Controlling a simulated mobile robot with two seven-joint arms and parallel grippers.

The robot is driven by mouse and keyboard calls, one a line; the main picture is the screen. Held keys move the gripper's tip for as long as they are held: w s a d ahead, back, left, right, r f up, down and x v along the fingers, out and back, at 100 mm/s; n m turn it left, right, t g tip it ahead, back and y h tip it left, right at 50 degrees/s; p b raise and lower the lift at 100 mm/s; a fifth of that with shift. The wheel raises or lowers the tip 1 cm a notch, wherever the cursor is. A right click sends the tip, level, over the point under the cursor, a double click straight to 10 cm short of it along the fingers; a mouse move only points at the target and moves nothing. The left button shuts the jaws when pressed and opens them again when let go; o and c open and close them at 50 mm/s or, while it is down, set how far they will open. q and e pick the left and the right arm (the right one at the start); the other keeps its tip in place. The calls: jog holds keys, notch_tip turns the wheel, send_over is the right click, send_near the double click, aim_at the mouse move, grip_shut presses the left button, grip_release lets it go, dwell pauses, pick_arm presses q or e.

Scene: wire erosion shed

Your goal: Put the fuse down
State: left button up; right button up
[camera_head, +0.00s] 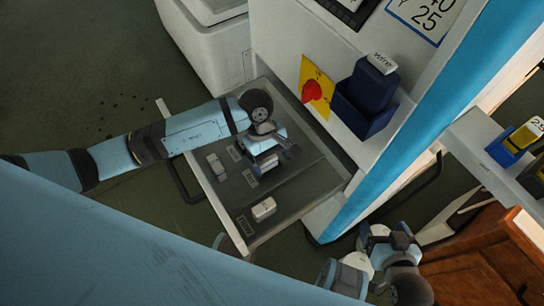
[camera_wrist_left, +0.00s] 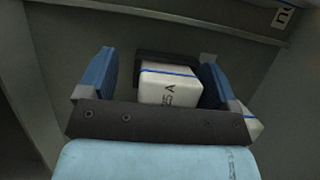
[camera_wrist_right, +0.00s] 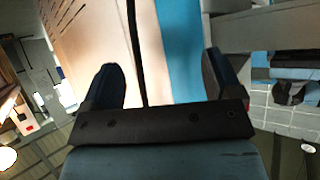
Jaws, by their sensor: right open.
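A white fuse with a blue stripe and "25 A" marking (camera_wrist_left: 170,88) sits in front of a dark block between the fingers of my left gripper (camera_wrist_left: 158,80). A gap shows between it and the left finger; the right finger is close beside it, and I cannot tell if they touch. In the head view my left gripper (camera_head: 272,148) is low over the open grey drawer (camera_head: 290,190) and hides this fuse. Two other white fuses lie in the drawer, one at its left (camera_head: 216,167) and one near its front (camera_head: 263,209). My right gripper (camera_head: 388,242) is open and empty, away from the drawer.
A blue bin (camera_head: 366,100) with a "wire" label and a red knob on a yellow plate (camera_head: 314,91) are on the cabinet front above the drawer. A blue bin with a yellow item (camera_head: 518,140) stands on a shelf at right. A brown wooden cabinet (camera_head: 480,265) is at lower right.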

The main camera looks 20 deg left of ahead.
pick_arm(q)
jog(key=v, duration=1.3)
jog(key=shift+d+p, duration=0.2)
jog(key=shift+p, duration=0.1)
jog(key=shift+r, duration=0.1)
